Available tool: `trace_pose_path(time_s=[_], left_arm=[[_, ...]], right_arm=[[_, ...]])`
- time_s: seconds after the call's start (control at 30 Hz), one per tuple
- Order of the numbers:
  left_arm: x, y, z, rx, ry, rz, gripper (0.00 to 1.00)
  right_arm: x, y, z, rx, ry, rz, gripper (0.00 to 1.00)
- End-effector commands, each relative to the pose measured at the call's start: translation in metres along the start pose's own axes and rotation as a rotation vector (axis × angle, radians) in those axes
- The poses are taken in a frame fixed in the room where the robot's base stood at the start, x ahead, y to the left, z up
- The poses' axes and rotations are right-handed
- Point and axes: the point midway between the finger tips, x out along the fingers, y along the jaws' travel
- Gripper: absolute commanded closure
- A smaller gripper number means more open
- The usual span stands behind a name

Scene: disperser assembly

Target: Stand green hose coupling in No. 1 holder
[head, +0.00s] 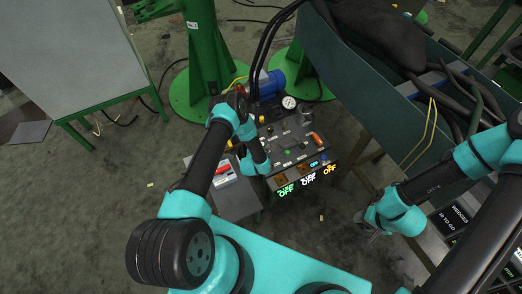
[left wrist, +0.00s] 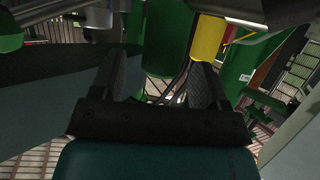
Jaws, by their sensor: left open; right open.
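My left gripper (left wrist: 158,78) is open, with its two dark fingers spread and nothing visibly clasped between them. In the head view its fingers are hidden or too small to make out beside the control box. My right gripper (head: 374,232) is open and empty above the floor at the right. A small green piece (head: 287,151) shows on top of the control box (head: 299,146); I cannot tell whether it is the green hose coupling. The No. 1 holder cannot be made out. Beyond the left fingers are a green cylindrical shape (left wrist: 172,32) and a yellow part (left wrist: 207,38).
The control box has a gauge (head: 289,102) and lit "OFF" displays. A green post (head: 203,55) and blue cylinder (head: 270,85) stand behind. A dark green bin (head: 345,75) with hoses is at right.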

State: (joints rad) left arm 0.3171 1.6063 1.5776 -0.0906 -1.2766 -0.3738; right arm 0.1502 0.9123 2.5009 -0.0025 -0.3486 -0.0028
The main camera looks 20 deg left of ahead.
Motion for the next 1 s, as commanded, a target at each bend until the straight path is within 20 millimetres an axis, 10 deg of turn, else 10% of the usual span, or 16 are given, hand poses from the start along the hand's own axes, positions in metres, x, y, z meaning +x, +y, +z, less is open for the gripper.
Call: trace_pose_path(time_s=[0.63, 1.0], left_arm=[[0.0131, -0.0003, -0.0001, 0.000, -0.001, -0.001, 0.31], [0.0131, -0.0003, -0.0001, 0.000, 0.000, -0.001, 0.66]], right_arm=[[0.0000, 0.0000, 0.0000, 0.000, 0.000, 0.000, 0.57], [0.0000, 0.0000, 0.0000, 0.000, 0.000, 0.000, 0.57]])
